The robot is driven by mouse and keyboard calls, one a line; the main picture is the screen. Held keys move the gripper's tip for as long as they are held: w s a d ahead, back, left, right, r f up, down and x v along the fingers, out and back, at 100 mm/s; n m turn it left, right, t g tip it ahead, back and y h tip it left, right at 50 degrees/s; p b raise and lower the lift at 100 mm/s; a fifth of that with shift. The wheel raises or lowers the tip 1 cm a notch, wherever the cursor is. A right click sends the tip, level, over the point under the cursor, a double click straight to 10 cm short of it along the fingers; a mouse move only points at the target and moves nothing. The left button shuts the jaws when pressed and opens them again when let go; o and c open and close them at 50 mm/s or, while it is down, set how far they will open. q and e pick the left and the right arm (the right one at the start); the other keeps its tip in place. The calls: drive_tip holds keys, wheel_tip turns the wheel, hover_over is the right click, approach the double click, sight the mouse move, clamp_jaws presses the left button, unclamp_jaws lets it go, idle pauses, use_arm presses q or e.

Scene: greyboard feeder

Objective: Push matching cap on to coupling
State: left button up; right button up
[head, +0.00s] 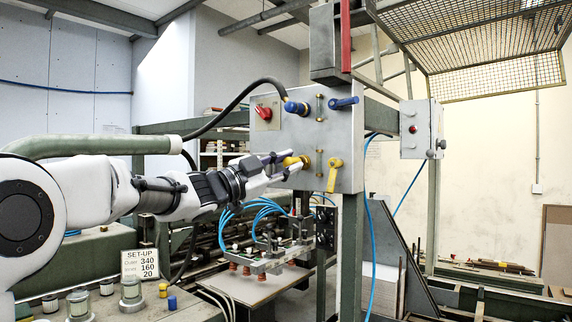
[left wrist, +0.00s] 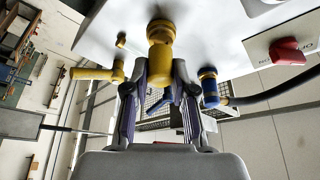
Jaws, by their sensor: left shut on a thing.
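My left gripper (head: 283,166) reaches the grey metal panel (head: 286,139) from the left, its fingers closed around a yellow cap (head: 291,161). In the left wrist view the yellow cap (left wrist: 160,68) sits between the fingertips (left wrist: 160,82), in line with a brass coupling (left wrist: 160,32) on the panel. Cap and coupling appear to meet; I cannot tell how far the cap is on. A yellow lever (head: 335,172) is right of the coupling. Above are a blue coupling (head: 294,107) with a black hose and a blue lever (head: 342,102). My right gripper is out of view.
A red switch (head: 263,112) is on the panel's upper left. Another yellow cap (head: 163,290) and a blue cap (head: 172,303) stand on the bench at lower left, near a set-up sign (head: 140,264). Blue tubes and suction cups (head: 258,266) hang below the panel.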

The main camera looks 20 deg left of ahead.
use_arm(q)
drive_tip(key=shift+p, duration=0.4)
idle(1.4)
drive_tip(key=shift+w+d+p, duration=0.15)
drive_tip(key=shift+w+p, duration=0.2)
drive_tip(key=shift+w, duration=0.1)
drive_tip(key=o, duration=1)
drive_tip(key=v, duration=1.2)
drive_tip(key=shift+w, duration=0.1)
